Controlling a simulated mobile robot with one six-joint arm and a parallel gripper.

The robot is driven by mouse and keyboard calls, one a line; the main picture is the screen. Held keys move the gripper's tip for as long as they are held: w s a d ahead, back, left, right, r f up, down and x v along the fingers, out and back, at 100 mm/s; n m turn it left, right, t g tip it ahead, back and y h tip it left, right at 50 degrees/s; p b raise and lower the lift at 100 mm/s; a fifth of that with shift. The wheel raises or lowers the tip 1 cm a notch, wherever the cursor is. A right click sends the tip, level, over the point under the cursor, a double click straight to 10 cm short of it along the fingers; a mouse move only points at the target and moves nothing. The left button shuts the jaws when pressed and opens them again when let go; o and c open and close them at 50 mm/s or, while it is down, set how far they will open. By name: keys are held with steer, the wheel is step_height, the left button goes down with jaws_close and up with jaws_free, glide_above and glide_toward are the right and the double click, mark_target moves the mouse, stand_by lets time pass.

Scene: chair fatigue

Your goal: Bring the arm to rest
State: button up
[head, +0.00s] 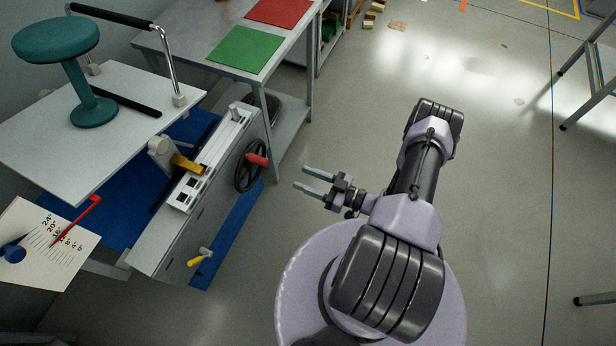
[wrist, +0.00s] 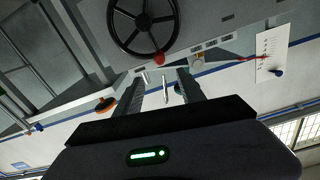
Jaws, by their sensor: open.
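My gripper (head: 316,182) is open and empty in the head view, its two fingers apart and pointing left over the bare floor. My arm is folded above my round base. In the wrist view the gripper (wrist: 168,84) also shows with its fingers apart and nothing between them. The black handwheel (head: 250,172) with a red knob (head: 257,160) is on the grey test machine (head: 190,215), to the left of the gripper and clear of it. The handwheel also shows in the wrist view (wrist: 143,22).
A teal stool (head: 78,70) stands on the machine's pale platform. A table with a green mat (head: 245,49) and a red mat (head: 279,12) is behind. An angle scale board (head: 45,245) is at lower left. The floor (head: 500,200) to the right is clear.

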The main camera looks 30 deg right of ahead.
steer(key=shift+s+d, duration=0.1)
steer(key=shift+s, duration=0.1)
steer(key=a+r+n+g, duration=0.3)
steer(key=r+n+g, duration=0.1)
steer(key=r+n, duration=0.5)
steer(key=a+r+n+g+y, duration=0.1)
steer(key=a+r+n+g, duration=0.2)
steer(key=r+n+g, duration=0.55)
steer(key=a+r+n+g, duration=0.1)
steer(key=a+r+n, duration=0.2)
steer(key=r+n, duration=0.7)
steer(key=s+a+r+n+t+h, duration=0.2)
steer(key=s+r+n+h, duration=0.2)
steer(key=n, duration=1.3)
steer(key=s+a+r+n+t+h, duration=0.1)
steer(key=s+r+n+h, duration=0.4)
steer(key=r+n, duration=0.5)
steer(key=s+n+t, duration=0.1)
steer(key=s+n, duration=0.1)
steer(key=n, duration=0.5)
steer(key=shift+s+a+r+n+t+h, duration=0.25)
steer(key=shift+a+n+t+h, duration=0.05)
steer(key=shift+a+n+t, duration=0.1)
